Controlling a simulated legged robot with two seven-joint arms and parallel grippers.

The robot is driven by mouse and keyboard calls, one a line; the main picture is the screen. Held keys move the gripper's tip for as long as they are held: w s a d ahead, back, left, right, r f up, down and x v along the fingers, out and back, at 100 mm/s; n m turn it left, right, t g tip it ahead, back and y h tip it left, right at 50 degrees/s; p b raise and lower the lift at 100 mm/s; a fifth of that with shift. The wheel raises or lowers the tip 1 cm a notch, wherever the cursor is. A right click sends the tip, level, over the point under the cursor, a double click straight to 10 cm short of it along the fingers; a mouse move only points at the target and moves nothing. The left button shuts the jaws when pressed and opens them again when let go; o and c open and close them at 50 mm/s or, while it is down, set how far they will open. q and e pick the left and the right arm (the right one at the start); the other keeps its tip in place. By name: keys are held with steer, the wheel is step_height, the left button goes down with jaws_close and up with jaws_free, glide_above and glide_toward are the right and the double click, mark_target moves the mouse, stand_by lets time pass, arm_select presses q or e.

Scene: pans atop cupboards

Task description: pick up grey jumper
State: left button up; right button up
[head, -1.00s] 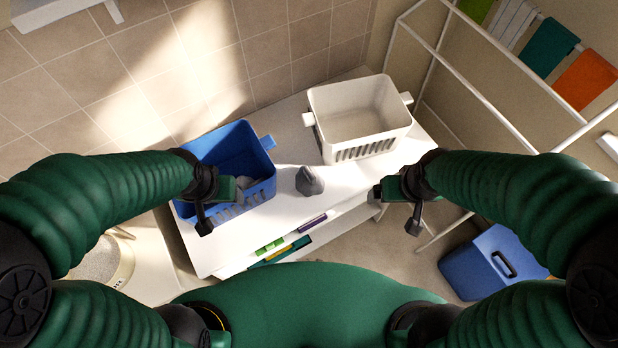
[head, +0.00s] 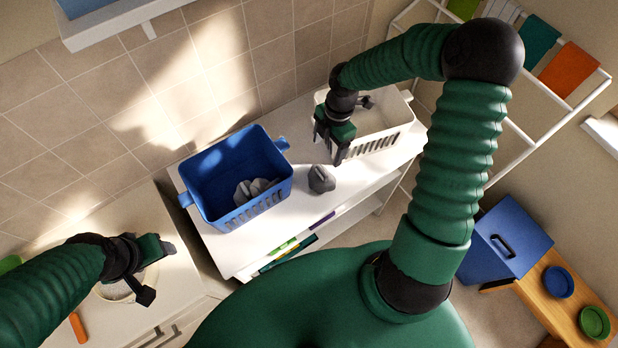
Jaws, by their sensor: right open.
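A small grey bundle of cloth (head: 321,180), which looks like the jumper, sits on the white table between the two baskets. More grey cloth (head: 254,188) lies inside the blue basket (head: 205,164). My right gripper (head: 336,148) is open and empty, pointing down just above and behind the bundle, apart from it in the picture. It covers part of the white basket (head: 384,143). My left gripper (head: 158,274) looks open and empty, over the counter at lower left, far from the bundle.
The white table (head: 290,221) has bare top around the bundle, with shelves below. A drying rack (head: 535,147) with cloths stands at the right. A blue box (head: 508,238) and a wooden bench (head: 562,309) are lower right. A pan (head: 112,292) is under my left gripper.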

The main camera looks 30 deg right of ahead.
mark_target(321, 170)
steer(key=f, duration=0.8)
steer(key=shift+w+d+f+p, duration=0.2)
steer(key=shift+d+p, duration=0.1)
steer(key=a+f, duration=0.1)
steer(key=a+f+p, duration=0.1)
steer(key=f, duration=0.1)
steer(key=f+p, duration=0.1)
steer(key=shift+a+f, duration=0.4)
steer(key=shift+d+f, duration=0.15)
steer(key=shift+d, duration=0.05)
steer(key=shift+d+f, duration=0.2)
steer(key=shift+d, duration=0.35)
steer(key=shift+c, duration=0.6)
steer(key=shift+d, duration=0.3)
steer(key=c, duration=0.5)
steer(key=shift+a+r, duration=0.1)
steer(key=shift+a, duration=0.2)
steer(key=c, duration=0.4)
steer(key=shift+a+r, duration=0.1)
steer(key=shift+a, duration=0.4)
jaws_close()
arm_select(q)
steer(key=r, duration=0.3)
steer(key=shift+w+d, duration=0.2)
steer(key=shift+d, duration=0.05)
arm_select(e)
steer(key=shift+d, duration=0.1)
